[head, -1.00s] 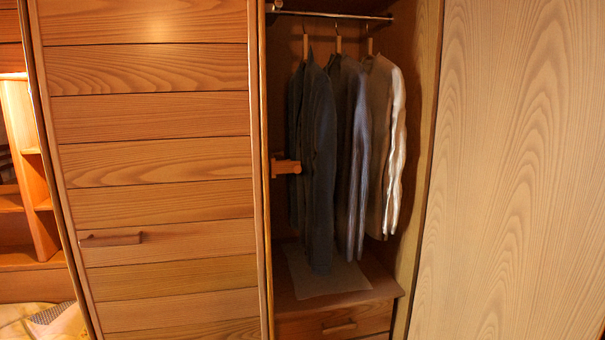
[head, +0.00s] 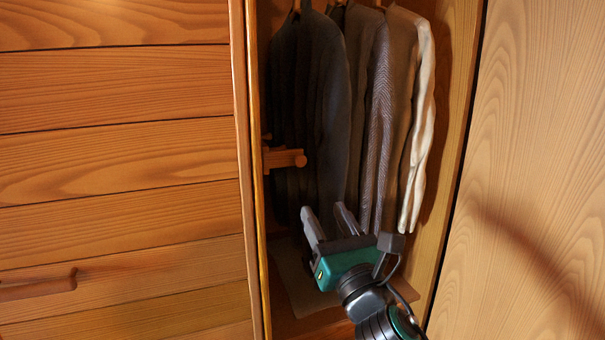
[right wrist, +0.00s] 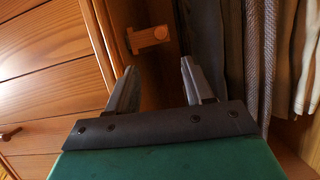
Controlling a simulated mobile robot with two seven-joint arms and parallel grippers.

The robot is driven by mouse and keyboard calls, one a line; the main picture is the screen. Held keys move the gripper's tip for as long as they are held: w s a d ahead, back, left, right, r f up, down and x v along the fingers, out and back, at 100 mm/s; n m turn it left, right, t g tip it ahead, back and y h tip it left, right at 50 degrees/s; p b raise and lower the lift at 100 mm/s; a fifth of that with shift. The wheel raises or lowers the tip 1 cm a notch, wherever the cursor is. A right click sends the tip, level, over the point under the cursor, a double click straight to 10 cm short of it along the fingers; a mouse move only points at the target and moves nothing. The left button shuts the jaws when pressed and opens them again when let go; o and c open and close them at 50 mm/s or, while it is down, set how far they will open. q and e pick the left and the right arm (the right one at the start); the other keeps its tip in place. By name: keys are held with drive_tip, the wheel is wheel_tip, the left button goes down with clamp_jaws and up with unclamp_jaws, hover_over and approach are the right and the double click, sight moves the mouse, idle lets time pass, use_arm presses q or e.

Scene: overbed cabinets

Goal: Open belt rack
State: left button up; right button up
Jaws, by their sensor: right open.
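The belt rack (head: 285,158) is a small wooden peg-like piece at the left inner side of the open wardrobe section, beside the dark jacket. It also shows in the right wrist view (right wrist: 148,38), ahead of the fingers and apart from them. My right gripper (head: 325,214) is green and grey, below and to the right of the rack, in front of the hanging clothes. In the right wrist view its two fingers (right wrist: 157,84) are spread with nothing between them. My left gripper is not in view.
Several garments (head: 375,110) hang just right of the rack. A closed slatted door (head: 120,160) with a wooden handle (head: 38,287) is at the left. A plain wooden panel (head: 540,150) borders the right side.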

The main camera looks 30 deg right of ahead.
sight(301, 162)
drive_tip(key=x, duration=0.4)
drive_tip(key=p+x, duration=0.1)
drive_tip(key=x, duration=0.3)
drive_tip(key=r+p+x, duration=0.1)
drive_tip(key=x, duration=0.3)
drive_tip(key=shift+s+d, duration=0.1)
drive_tip(key=shift+s, duration=0.15)
drive_tip(key=shift+w+d+r+n, duration=0.1)
drive_tip(key=shift+w+r+n, duration=0.05)
drive_tip(key=shift+w+n, duration=0.2)
drive_tip(key=shift+w, duration=0.1)
drive_tip(key=shift+c, duration=0.4)
drive_tip(key=c, duration=0.6)
clamp_jaws()
